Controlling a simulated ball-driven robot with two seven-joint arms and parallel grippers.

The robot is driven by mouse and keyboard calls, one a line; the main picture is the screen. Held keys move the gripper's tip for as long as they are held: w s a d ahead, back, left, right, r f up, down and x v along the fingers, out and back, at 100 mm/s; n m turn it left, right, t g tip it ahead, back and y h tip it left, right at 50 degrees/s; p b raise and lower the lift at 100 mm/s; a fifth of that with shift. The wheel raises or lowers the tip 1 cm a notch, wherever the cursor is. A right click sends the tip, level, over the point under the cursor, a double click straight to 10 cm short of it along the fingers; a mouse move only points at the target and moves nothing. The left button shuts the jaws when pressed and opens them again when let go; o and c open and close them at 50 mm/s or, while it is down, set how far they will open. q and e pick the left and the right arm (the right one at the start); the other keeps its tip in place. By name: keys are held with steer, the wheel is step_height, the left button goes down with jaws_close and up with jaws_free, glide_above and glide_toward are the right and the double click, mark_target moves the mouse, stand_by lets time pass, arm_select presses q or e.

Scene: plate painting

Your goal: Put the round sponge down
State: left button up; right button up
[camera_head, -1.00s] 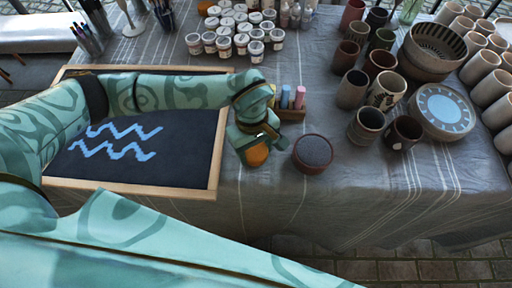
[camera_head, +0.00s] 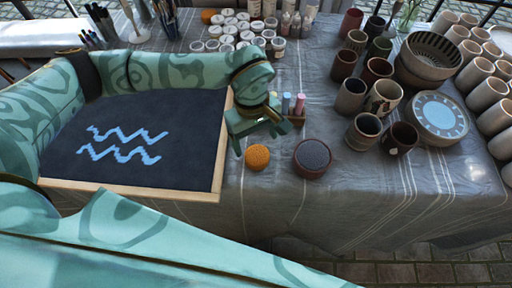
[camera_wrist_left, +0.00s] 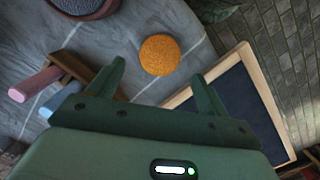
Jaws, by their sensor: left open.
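The round orange sponge (camera_head: 257,157) lies on the grey tablecloth, between the framed chalkboard and a round dark-topped pot. In the left wrist view the sponge (camera_wrist_left: 159,55) shows beyond the fingertips, clear of both. My left gripper (camera_head: 257,138) is open and empty, just behind and above the sponge in the head view. Its two fingers (camera_wrist_left: 160,78) stand wide apart in the left wrist view. My right gripper does not show in either view.
The chalkboard (camera_head: 190,150) with blue zigzag lines lies left of the sponge. The dark-topped pot (camera_head: 312,158) stands close on its right. A wooden holder with chalk sticks (camera_head: 299,104) is behind. Cups and a patterned plate (camera_head: 438,114) fill the right. Cloth in front is clear.

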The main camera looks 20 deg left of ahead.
mark_target(254, 151)
arm_select(q)
steer(key=r, duration=0.3)
steer(key=r+p, duration=0.1)
steer(key=r, duration=0.1)
steer(key=shift+w+a+r, duration=0.1)
steer(key=shift+w+a, duration=0.1)
steer(key=shift+a, duration=0.05)
steer(key=shift+s, duration=0.1)
